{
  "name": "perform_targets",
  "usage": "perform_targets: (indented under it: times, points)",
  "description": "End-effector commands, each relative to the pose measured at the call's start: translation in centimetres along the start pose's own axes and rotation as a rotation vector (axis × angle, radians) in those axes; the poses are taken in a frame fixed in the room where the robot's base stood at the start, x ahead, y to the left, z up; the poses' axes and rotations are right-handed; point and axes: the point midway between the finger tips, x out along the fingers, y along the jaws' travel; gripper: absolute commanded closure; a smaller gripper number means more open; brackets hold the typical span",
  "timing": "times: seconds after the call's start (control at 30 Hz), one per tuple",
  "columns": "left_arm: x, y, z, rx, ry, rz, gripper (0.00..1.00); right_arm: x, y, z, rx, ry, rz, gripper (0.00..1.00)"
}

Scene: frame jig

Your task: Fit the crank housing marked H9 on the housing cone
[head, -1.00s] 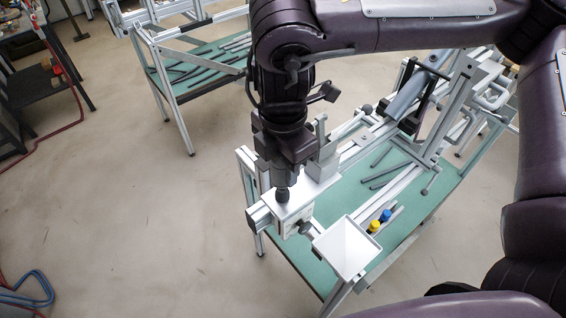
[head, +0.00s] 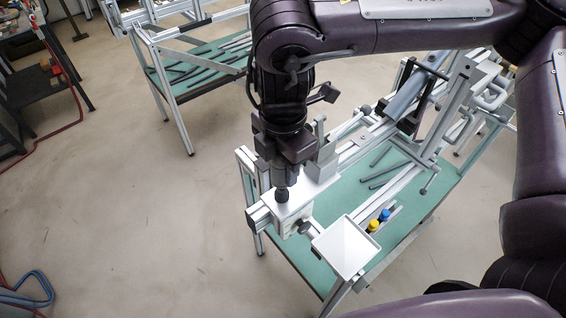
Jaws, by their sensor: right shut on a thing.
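My right gripper (head: 283,190) points down at the near left end of the frame jig. Its dark fingers are shut at the top of a pale, box-shaped part, which looks like the crank housing (head: 309,197). No H9 mark can be read on it from here. The housing sits at the jig's end rail, and I cannot tell whether it rests fully there. The housing cone cannot be made out; the housing and gripper may hide it. My left gripper is not in view.
A square white tray (head: 345,246) stands just right of the housing. A yellow-topped item (head: 373,226) and a blue-topped item (head: 385,215) stand beside it on the green bench (head: 305,262). Rails and clamps (head: 462,105) rise at the right. Open floor lies left.

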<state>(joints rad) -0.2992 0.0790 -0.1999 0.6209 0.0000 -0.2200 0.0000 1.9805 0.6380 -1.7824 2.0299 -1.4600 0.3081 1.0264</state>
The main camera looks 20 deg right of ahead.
Motion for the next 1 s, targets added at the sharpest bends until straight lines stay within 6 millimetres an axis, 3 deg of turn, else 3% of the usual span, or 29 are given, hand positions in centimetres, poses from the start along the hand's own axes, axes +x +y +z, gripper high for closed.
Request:
perform_targets:
  times: [1.0]
  points:
    - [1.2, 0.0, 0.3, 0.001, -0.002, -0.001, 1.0, 1.8, 0.0, 0.0, 0.0, 0.0, 0.0, 0.91]
